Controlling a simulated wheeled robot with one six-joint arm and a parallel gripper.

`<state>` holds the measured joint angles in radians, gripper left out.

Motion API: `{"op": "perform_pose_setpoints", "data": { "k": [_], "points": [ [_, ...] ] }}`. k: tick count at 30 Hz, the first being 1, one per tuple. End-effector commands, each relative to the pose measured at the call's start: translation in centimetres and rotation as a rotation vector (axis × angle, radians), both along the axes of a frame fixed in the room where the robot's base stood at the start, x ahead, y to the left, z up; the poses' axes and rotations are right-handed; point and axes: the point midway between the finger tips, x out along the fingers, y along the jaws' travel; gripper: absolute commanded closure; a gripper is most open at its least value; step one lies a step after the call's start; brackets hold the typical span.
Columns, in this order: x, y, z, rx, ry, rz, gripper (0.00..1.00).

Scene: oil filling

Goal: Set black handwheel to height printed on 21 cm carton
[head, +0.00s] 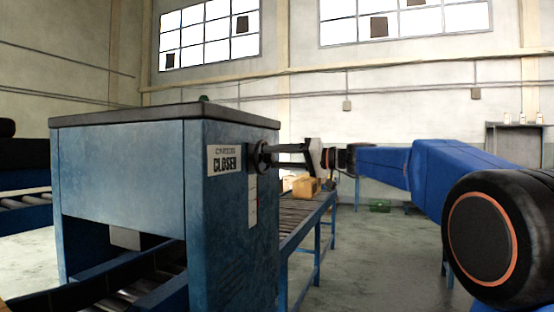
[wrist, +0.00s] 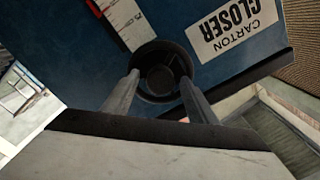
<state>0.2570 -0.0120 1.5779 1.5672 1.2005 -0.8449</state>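The black handwheel (head: 262,155) sits on the right face of the blue carton closer (head: 120,170), beside its "CLOSER" sign. In the wrist view the handwheel (wrist: 160,76) is close, with its dark hub in the middle. My gripper (head: 278,156) is right at the wheel. In the wrist view my gripper's fingers (wrist: 159,78) are spread, their tips overlapping opposite sides of the rim; I cannot tell if they touch it. A white scale strip with red marks (wrist: 124,22) is by the wheel. A tan carton (head: 305,187) is on the conveyor behind; no printed height is readable.
A roller conveyor (head: 300,220) runs behind the closer, to its right in the head view. A green crate (head: 380,205) stands on the floor farther back. A shelf with small bottles (head: 515,127) is at the far right. Open floor lies between conveyor and shelf.

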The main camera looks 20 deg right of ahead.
Motion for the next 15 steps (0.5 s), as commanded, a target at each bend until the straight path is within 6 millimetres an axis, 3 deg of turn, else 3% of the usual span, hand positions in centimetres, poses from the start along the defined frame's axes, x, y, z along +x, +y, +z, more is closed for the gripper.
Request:
{"op": "perform_pose_setpoints", "data": {
  "k": [8, 15],
  "points": [
    [-0.7, -1.1, 0.1, 0.001, -0.001, -0.003, 0.47],
    [-3.0, -4.4, 0.1, 0.000, -0.001, -0.005, 0.47]
  ]
}}
